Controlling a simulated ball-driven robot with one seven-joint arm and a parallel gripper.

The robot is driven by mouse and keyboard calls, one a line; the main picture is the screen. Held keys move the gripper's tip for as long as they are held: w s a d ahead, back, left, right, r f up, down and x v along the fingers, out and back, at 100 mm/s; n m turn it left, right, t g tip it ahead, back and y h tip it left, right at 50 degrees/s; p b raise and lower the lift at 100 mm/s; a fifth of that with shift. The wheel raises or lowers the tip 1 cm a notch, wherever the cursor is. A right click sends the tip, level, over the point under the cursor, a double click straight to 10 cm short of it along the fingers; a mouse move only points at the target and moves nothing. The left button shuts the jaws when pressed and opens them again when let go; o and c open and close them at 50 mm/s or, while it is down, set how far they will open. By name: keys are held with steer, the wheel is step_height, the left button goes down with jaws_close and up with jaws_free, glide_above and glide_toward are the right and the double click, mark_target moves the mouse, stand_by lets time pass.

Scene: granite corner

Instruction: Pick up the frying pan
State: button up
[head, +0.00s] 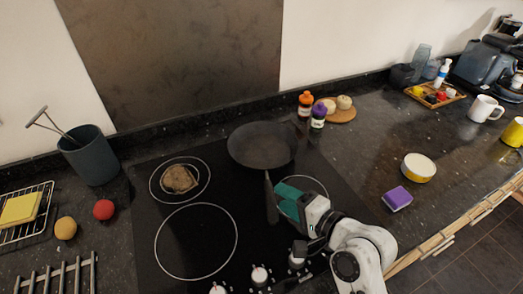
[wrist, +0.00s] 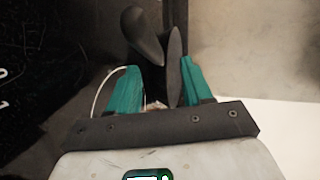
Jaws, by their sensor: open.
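The dark frying pan (head: 262,146) sits on the rear right of the black cooktop in the head view. Its long handle points toward the front. My gripper (head: 287,203), with teal fingers, is open just right of the handle in the head view, close to it. In the wrist view, the open fingers of my gripper (wrist: 158,78) show with a narrow dark piece, which looks like the pan handle (wrist: 174,65), between them, nearer the right finger. A second dark rounded shape lies beyond; I cannot tell whether it is handle or reflection. Contact is unclear.
A brown food piece (head: 179,179) lies on the left rear burner. Orange-capped (head: 306,103) and purple-capped (head: 318,118) bottles stand just right of the pan. A sponge (head: 397,199) and a yellow-white bowl (head: 418,167) are farther right. Knobs (head: 260,275) line the cooktop's front.

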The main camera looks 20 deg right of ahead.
mark_target(269, 190)
steer(key=shift+p+x, duration=0.7)
steer(key=shift+x, duration=2.35)
steer(key=shift+s+a+f, duration=0.15)
steer(key=shift+f, duration=0.05)
jaws_close()
steer(key=shift+r, duration=0.1)
